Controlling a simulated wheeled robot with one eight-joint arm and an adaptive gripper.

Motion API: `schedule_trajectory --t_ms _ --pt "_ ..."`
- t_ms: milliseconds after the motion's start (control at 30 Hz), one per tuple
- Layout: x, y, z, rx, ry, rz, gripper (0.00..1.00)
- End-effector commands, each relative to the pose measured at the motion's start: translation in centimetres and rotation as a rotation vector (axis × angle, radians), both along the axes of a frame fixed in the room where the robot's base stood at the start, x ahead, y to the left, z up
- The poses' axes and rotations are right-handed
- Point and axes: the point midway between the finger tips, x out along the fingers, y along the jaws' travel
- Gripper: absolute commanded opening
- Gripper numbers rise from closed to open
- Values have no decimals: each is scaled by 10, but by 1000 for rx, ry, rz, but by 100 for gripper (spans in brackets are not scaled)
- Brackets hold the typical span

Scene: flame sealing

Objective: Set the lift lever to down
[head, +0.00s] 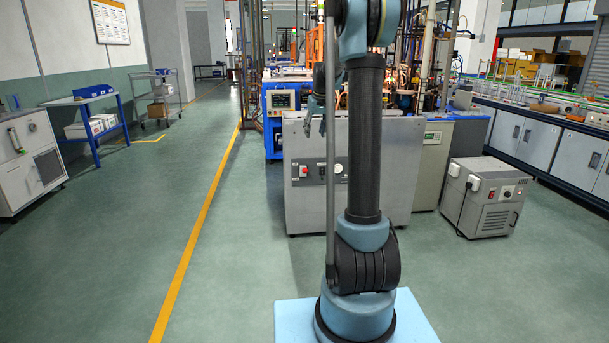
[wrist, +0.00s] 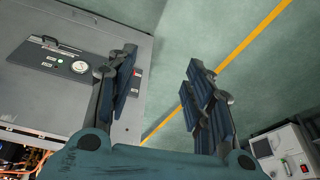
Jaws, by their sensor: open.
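My gripper (head: 315,127) hangs in front of the large grey cabinet (head: 296,215) in the head view. In the wrist view its two dark fingers (wrist: 160,92) are apart with nothing between them. A dark panel (wrist: 62,58) on a grey cabinet face lies left of the fingers in the wrist view. The fingers are apart from the handle. No label is readable, so I cannot tell whether this is the lift lever or how it is set.
A grey cabinet at far left also bears a dark-gripped lever (head: 15,138). A blue machine (head: 275,132) stands behind the large cabinet. A grey control box (head: 486,215) stands on the floor at right. The green floor is open along the yellow line (head: 190,247).

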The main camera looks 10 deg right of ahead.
Motion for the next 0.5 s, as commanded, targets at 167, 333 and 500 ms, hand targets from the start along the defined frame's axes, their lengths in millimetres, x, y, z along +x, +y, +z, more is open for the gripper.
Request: schedule_trajectory --t_ms 167,333,500 --pt "66 -3 -20 5 -14 16 47" --pt "122 -6 -46 7 -27 32 47" --pt "175 -10 -77 9 -42 49 47"
